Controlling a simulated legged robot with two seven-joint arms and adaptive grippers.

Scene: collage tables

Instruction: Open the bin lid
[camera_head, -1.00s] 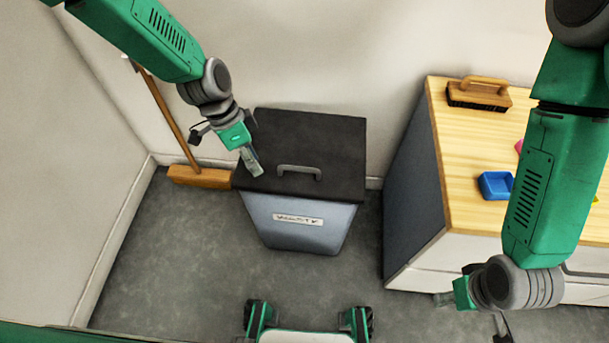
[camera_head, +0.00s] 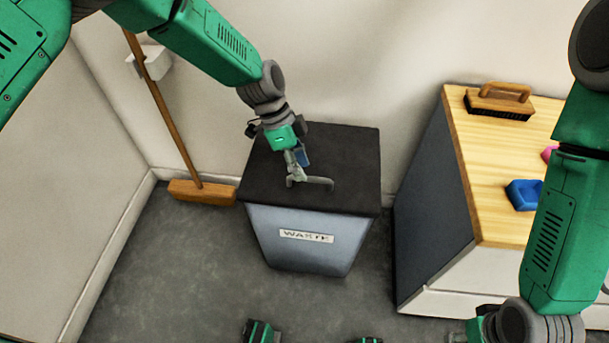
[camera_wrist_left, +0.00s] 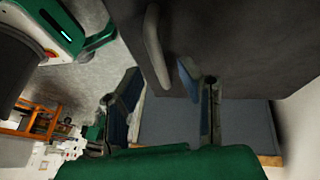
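The waste bin (camera_head: 310,245) is a grey-blue tapered box with a WASTE label. Its dark lid (camera_head: 345,155) lies shut on top. The grey bar handle (camera_head: 318,183) is near the lid's front edge; in the left wrist view the handle (camera_wrist_left: 155,50) shows near the fingers. My left gripper (camera_head: 296,170) is just above the handle's left part. Its two fingers (camera_wrist_left: 162,105) are spread apart, with the handle's end appearing between them; contact is unclear. My right gripper (camera_head: 458,338) is cut off at the bottom edge, away from the bin.
Grey floor (camera_head: 180,270) lies clear before the bin.

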